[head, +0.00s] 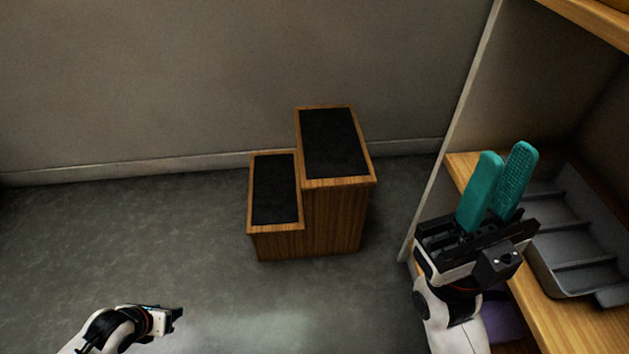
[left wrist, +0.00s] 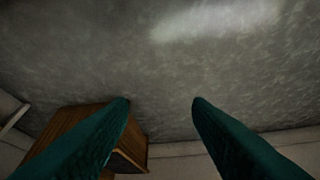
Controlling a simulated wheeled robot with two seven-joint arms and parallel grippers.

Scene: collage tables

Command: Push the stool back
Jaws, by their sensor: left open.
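The stool is a two-step wooden step stool with black treads (head: 335,215). It stands upright on the grey floor near the back wall, its lower step on the left. My left gripper (head: 174,317) is low at the lower left of the head view, apart from the stool; its fingers barely show there. In the left wrist view my left gripper (left wrist: 160,103) has its teal fingers wide apart with nothing between them. The stool (left wrist: 70,118) shows there partly hidden behind the left finger. My right gripper (head: 505,165) is raised at the right, teal fingers apart and empty.
A wooden shelf unit (head: 462,168) stands on the right, with a grey divided tray (head: 565,240) on it, close to my right gripper. A back wall (head: 200,80) runs behind the stool. The floor (head: 120,240) left of the stool is clear.

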